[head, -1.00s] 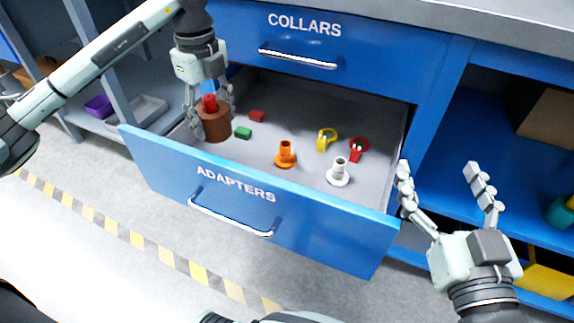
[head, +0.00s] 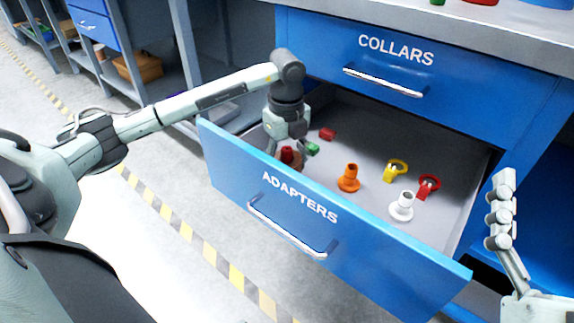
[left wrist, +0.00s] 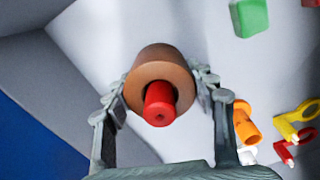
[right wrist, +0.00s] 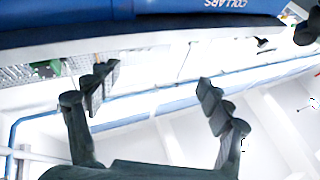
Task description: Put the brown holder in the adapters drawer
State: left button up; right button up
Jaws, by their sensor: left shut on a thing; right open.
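The brown holder (left wrist: 150,56) is a round brown cylinder with a red piece (left wrist: 160,103) standing in its middle. My left gripper (left wrist: 163,85) is shut around the holder's sides. In the head view the holder is largely hidden by the gripper and the front panel; the red piece (head: 288,154) shows. It is inside the open adapters drawer (head: 370,262), at its left end near the front. Whether it touches the drawer floor I cannot tell. My right gripper (right wrist: 153,88) is open and empty, right of the drawer in the head view.
The drawer also holds a green block (head: 312,148), a red block (head: 327,134), an orange part (head: 349,178), a white part (head: 402,206), a yellow ring part (head: 396,171) and a red ring part (head: 428,187). The closed collars drawer (head: 450,85) is above.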

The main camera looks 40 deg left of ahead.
pick_arm(q)
jog(key=shift+f, duration=0.1)
jog(key=o, duration=1.3)
pick_arm(e)
jog(key=shift+r, duration=0.15)
pick_arm(q)
jog(key=shift+r, duration=0.25)
notch_tip(320, 180, up, 11)
jog(key=shift+f+p, duration=0.2)
jog(key=shift+p, duration=0.7)
jog(key=shift+r, duration=0.6)
pick_arm(e)
notch_tip(320, 180, down, 8)
jog(key=w+d+g+h, duration=0.1)
jog(key=w+g+h, duration=0.1)
jog(key=g, duration=0.2)
jog(key=shift+d, duration=0.25)
jog(key=shift+w, duration=0.1)
